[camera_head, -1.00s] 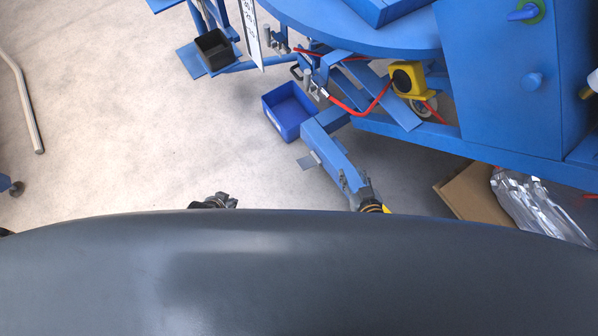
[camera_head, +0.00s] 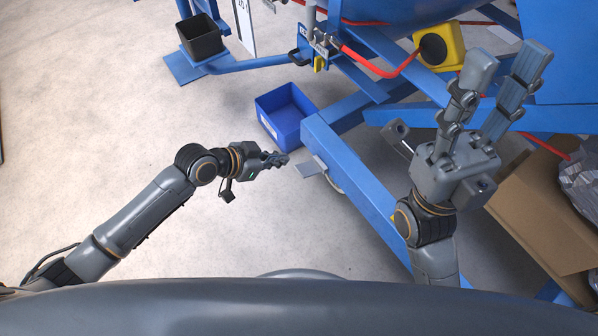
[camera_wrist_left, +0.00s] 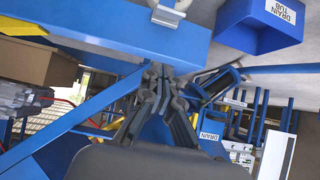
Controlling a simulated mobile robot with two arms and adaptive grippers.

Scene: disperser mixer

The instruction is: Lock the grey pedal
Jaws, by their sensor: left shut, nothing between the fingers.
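The grey pedal (camera_head: 310,167) is a small flat plate sticking out from the left side of the blue frame leg (camera_head: 345,178), low near the floor. In the left wrist view a pale grey piece, apparently the pedal (camera_wrist_left: 166,13), shows at the top edge. My left gripper (camera_head: 284,159) is shut and empty, its fingertips just left of the pedal; whether they touch it I cannot tell. The shut fingers also show in the left wrist view (camera_wrist_left: 157,72). My right gripper (camera_head: 507,64) is open and empty, raised over the frame at the right, fingers pointing away.
A blue drain tub (camera_head: 286,113) stands on the floor just behind the pedal. A black bin (camera_head: 201,38) is further back left. A yellow box (camera_head: 440,45) with a red hose is behind my right gripper. A cardboard box (camera_head: 545,215) lies at the right.

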